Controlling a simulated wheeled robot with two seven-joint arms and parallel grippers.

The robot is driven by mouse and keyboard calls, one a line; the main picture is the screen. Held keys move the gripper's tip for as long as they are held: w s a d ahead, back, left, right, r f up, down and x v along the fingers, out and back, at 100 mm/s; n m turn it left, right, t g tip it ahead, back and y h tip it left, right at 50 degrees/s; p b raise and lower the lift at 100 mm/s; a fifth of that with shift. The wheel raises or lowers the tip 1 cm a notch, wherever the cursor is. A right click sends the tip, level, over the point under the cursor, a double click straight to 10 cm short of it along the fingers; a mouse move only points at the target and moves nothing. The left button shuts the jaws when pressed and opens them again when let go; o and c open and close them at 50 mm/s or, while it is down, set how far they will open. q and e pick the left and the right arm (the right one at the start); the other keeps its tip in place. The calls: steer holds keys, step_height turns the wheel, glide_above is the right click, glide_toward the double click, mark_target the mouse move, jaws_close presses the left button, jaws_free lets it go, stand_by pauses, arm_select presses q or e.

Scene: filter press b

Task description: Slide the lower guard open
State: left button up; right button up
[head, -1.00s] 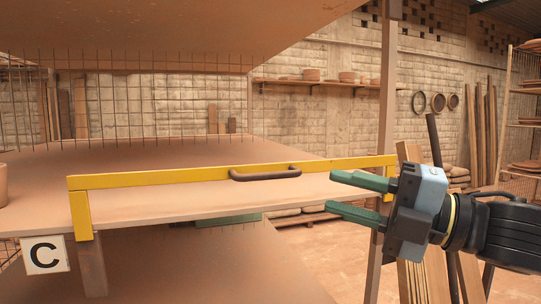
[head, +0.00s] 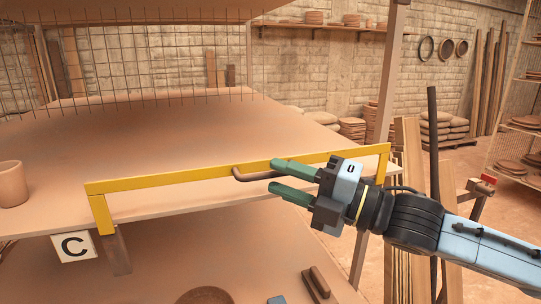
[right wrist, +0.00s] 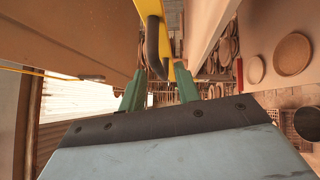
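The lower guard (head: 180,178) is a yellow bar with short legs, running along the front edge of the shelf in the head view. Its dark brown handle (head: 245,175) sits near the middle of the bar. My right gripper (head: 274,176) is open, with its two green fingers pointing left at the handle's right part, which they partly hide. In the right wrist view the handle (right wrist: 154,48) shows between and just beyond the open fingertips (right wrist: 160,85), with the yellow guard (right wrist: 181,85) behind it. Contact cannot be told. My left gripper is not in view.
A clay pot (head: 12,184) stands on the shelf (head: 150,130) at left. A sign with C (head: 75,246) hangs below the front edge. A post (head: 386,90) and leaning boards (head: 409,190) stand at right. Small items lie on the lower shelf (head: 185,265).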

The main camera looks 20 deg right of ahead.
steer(key=shift+p+x, duration=0.4)
steer(key=shift+x, duration=1.05)
jaws_close()
